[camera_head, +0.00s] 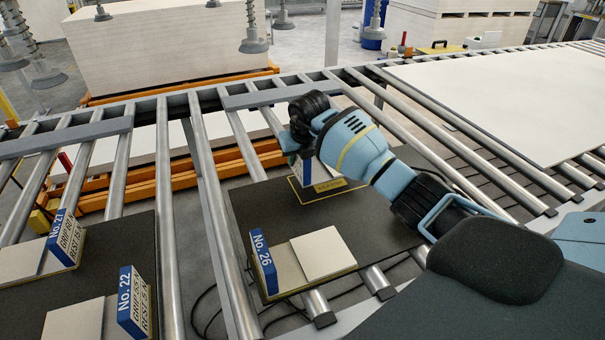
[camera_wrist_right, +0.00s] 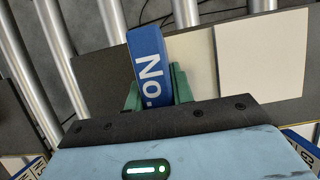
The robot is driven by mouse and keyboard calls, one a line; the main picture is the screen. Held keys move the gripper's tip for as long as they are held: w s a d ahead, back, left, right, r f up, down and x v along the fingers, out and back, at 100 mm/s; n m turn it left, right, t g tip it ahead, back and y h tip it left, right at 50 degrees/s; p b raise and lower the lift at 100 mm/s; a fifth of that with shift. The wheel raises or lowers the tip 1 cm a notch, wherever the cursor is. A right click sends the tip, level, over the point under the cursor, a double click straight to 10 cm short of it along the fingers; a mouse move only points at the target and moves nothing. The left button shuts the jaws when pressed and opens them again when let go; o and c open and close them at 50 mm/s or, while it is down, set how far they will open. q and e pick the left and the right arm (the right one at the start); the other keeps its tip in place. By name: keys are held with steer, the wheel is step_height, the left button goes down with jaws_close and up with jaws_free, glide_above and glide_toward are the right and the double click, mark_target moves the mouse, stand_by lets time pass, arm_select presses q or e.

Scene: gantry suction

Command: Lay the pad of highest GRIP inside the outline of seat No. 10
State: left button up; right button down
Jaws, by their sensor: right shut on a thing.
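My right gripper (camera_head: 291,150) reaches down over the far part of the middle dark panel (camera_head: 385,233); its tips are partly hidden by my wrist. In the right wrist view its green fingers (camera_wrist_right: 158,88) are shut on a pad with a blue "No." label (camera_wrist_right: 150,65); its number and GRIP value are hidden. The held pad (camera_head: 307,172) seems to show below the hand in the head view, beside a small yellow plate (camera_head: 330,185) and a thin yellow outline. I cannot read the plate or tell whether the pad touches the panel. My left gripper is not in view.
The No. 26 pad (camera_head: 262,262) stands nearer on the same panel, beside pale tiles (camera_head: 323,255). Steel rollers (camera_head: 165,200) run between panels. Suction cups (camera_head: 253,44) hang at the back.

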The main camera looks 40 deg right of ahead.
steer(key=shift+f, duration=2.75)
steer(key=c, duration=1.6)
jaws_free()
steer(key=shift+f, duration=0.2)
steer(key=shift+c, duration=0.2)
steer(key=o, duration=0.4)
steer(key=shift+r, duration=0.1)
steer(key=shift+o, duration=0.2)
